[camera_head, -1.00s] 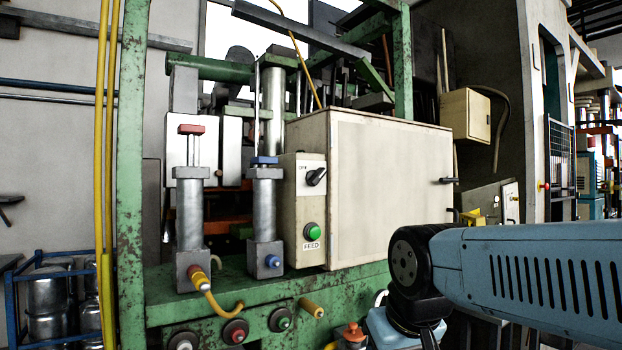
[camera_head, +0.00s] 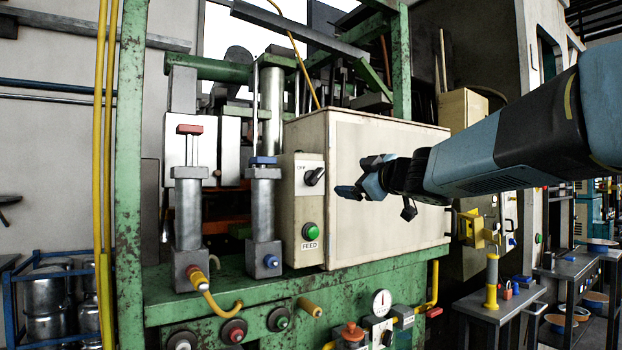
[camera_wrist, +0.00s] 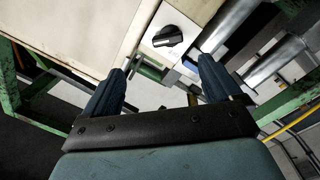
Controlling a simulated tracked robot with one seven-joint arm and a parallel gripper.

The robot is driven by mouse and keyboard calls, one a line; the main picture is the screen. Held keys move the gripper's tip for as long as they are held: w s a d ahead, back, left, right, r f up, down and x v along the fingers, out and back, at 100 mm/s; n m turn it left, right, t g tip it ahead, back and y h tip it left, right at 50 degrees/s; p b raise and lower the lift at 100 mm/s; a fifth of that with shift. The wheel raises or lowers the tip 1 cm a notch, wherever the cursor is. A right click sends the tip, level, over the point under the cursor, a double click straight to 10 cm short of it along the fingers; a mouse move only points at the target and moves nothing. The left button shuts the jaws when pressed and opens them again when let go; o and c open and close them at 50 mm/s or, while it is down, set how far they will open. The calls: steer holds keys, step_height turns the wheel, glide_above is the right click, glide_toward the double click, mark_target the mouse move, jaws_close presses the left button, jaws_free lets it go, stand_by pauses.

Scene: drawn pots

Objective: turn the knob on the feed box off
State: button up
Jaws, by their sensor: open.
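The feed box (camera_head: 285,222) is a narrow beige box on the green machine frame. Its black knob (camera_head: 314,177) sits on a white plate near the top, with lettering at the plate's upper left that looks like "OFF". The knob's pointer is tilted toward the upper right in the head view. A green button (camera_head: 310,231) sits below it, above a "FEED" label. My gripper (camera_head: 352,191) is open and empty, to the right of the knob and apart from it. In the wrist view the knob (camera_wrist: 168,37) lies beyond and between the open fingertips (camera_wrist: 162,75).
A large beige cabinet (camera_head: 385,180) stands directly right of the feed box, behind my gripper. Two upright cylinders stand to the left, one with a blue cap (camera_head: 263,161) and one with a red handle (camera_head: 190,129). A yellow hose (camera_head: 220,305) runs low in front.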

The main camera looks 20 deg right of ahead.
mark_target(318, 177)
steer(key=shift+n+g+y, duration=0.3)
steer(key=shift+n+y, duration=0.4)
steer(key=shift+y, duration=0.1)
steer(key=x, duration=1.4)
steer(key=shift+w+a, duration=0.1)
steer(key=shift+a, duration=0.3)
